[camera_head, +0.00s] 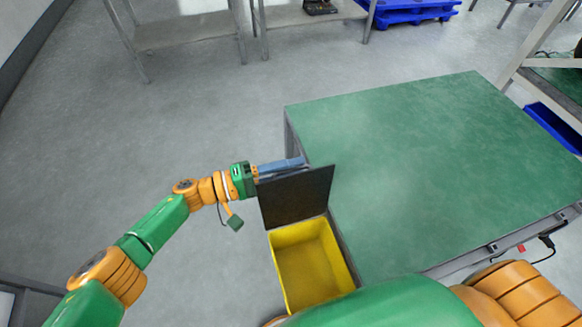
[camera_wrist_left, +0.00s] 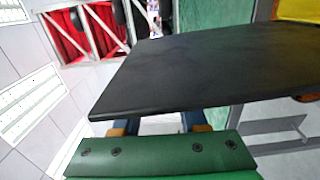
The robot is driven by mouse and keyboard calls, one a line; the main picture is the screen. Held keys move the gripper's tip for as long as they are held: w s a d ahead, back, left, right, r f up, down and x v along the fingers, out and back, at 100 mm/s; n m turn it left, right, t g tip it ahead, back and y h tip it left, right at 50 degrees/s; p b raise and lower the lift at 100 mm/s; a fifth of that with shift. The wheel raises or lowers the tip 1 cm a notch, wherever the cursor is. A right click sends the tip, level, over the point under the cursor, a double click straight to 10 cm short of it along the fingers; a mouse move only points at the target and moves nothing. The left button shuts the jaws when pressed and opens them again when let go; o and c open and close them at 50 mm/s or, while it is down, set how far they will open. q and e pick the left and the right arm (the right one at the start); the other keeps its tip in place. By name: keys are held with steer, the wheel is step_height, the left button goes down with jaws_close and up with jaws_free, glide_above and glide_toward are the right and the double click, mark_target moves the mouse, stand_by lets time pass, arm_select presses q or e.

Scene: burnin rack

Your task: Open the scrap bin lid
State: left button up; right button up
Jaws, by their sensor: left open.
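The scrap bin is a yellow box (camera_head: 297,234) beside the left edge of the green table, with its top open and no contents visible. Its dark flat lid (camera_head: 298,198) stands roughly upright at the bin's far edge. My left gripper (camera_head: 283,165) is at the lid's upper far side, with its fingers open and partly hidden by the lid. In the left wrist view the lid (camera_wrist_left: 210,70) spans the picture in front of the fingers (camera_wrist_left: 163,128), which show apart below it. Whether they touch it I cannot tell. Part of the bin (camera_wrist_left: 297,10) shows at top right. My right gripper is out of view.
The green-topped table (camera_head: 430,170) is bare and stands directly right of the bin. Grey floor (camera_head: 150,120) is clear to the left. Metal benches (camera_head: 185,32) and a blue pallet (camera_head: 415,12) are at the back. A rack (camera_head: 545,50) stands at the right.

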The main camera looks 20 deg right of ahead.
arm_select(q)
steer(key=a, duration=0.7)
